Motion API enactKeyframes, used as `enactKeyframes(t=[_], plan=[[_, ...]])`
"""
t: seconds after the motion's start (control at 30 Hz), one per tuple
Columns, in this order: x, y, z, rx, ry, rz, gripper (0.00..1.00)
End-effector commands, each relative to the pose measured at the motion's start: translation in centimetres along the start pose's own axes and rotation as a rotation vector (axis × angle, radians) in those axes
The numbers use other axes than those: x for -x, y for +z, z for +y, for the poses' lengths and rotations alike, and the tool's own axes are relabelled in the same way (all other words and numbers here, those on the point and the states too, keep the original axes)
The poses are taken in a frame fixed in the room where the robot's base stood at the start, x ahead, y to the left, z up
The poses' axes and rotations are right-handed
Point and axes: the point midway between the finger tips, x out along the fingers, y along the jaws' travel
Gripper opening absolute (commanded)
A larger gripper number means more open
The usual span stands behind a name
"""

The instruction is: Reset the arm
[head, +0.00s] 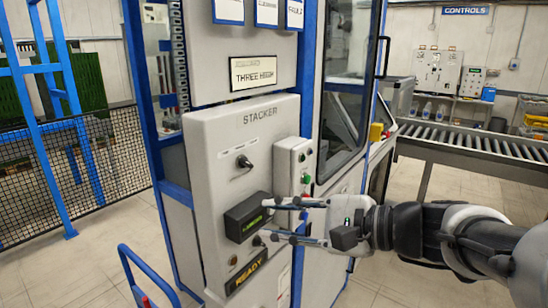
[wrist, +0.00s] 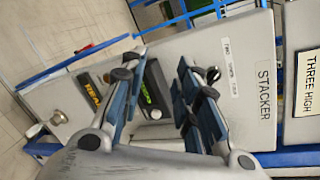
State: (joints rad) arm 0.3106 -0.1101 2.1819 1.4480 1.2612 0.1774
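My gripper (head: 263,221) reaches in from the right to the grey STACKER panel (head: 222,137). Its two fingers are spread, one above the other in the head view, with nothing seen held between them. In the wrist view my gripper (wrist: 160,60) frames a black display box (wrist: 158,86) with green characters. The display box (head: 240,217) also shows behind the fingertips in the head view. Whether the fingertips touch the panel, I cannot tell. A black selector knob (head: 243,161) sits above, and a small dark knob (head: 257,241) lies by the lower fingertip.
A lit READY sign (head: 246,271) is below the display. A grey button box (head: 293,168) with a green button stands right of the panel. A roller conveyor (head: 470,138) runs at the right. A blue rail (head: 145,275) and mesh fence (head: 75,175) are at the left.

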Motion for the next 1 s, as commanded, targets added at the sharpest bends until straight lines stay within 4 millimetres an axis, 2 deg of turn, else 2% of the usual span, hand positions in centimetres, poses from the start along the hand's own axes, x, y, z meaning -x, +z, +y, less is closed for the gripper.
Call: enactKeyframes(t=[0.03, 0.1, 0.2, 0.3, 0.4, 0.5, 0.63, 0.77, 1.0], plan=[[-0.1, 1.5, 3.0, 0.083, 0.103, 0.022, 0.29], [0.6, 2.5, 7.6, 0.212, 0.262, 0.064, 0.29], [2.6, 2.8, 13.4, 0.415, 0.481, 0.128, 0.29], [5.7, 2.1, 18.0, 0.632, 0.685, 0.193, 0.29], [9.2, 0.8, 20.8, 0.846, 0.864, 0.257, 0.29], [12.1, -0.6, 22.1, 1.027, 1.001, 0.310, 0.29], [14.6, -1.8, 22.5, 1.184, 1.117, 0.356, 0.29], [15.6, -2.3, 22.5, 1.248, 1.163, 0.376, 0.29], [15.7, -2.4, 22.5, 1.253, 1.169, 0.377, 0.29]])
